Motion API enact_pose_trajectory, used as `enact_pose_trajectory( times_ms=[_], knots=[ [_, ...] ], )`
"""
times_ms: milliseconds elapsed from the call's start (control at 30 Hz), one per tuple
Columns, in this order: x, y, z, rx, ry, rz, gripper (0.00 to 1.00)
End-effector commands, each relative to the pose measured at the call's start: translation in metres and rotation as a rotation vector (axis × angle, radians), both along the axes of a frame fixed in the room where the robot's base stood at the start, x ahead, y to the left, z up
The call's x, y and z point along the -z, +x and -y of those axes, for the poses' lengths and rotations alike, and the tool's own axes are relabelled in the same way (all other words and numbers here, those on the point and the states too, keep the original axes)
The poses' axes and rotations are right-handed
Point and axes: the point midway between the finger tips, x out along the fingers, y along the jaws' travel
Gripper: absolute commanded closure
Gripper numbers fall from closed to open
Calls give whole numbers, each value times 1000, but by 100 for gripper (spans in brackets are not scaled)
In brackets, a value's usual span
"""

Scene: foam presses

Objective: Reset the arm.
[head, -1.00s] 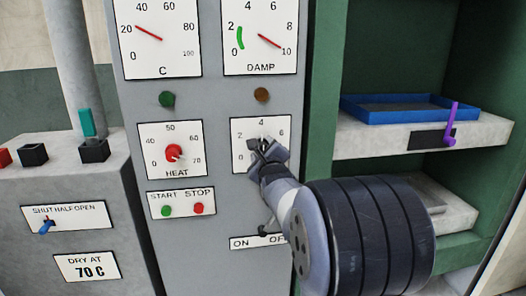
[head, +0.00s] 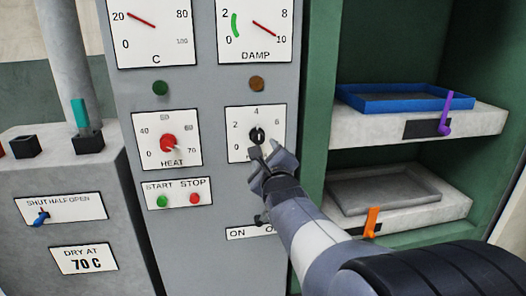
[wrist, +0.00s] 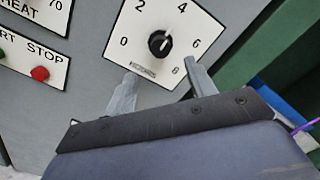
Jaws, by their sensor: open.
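My gripper (head: 268,160) is open and empty in front of the grey control panel (head: 215,105). Its fingertips are just below a black knob (head: 257,135) on a white dial plate marked 0 to 8. In the wrist view the knob (wrist: 159,43) stands clear beyond the two spread fingers (wrist: 160,80), and its white mark points up and right, near 4. The small print under the knob is too blurred to read.
The red HEAT knob (head: 168,142) and the green START (head: 162,201) and red STOP (head: 194,198) buttons are left of my gripper. An ON/OFF switch (head: 262,219) is below. Shelves with a blue tray (head: 400,98) and grey tray (head: 385,188) are at right.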

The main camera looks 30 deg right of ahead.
Motion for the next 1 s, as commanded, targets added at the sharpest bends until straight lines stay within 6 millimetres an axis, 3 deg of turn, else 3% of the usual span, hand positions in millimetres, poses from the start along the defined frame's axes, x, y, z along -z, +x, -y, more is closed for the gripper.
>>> enact_pose_trajectory(
  times_ms=[567, 1000],
  knots=[
    [0, -1, 0, 0, 0, 0, 47],
    [1, 54, 16, 0, -1, -2, 47]
  ],
)
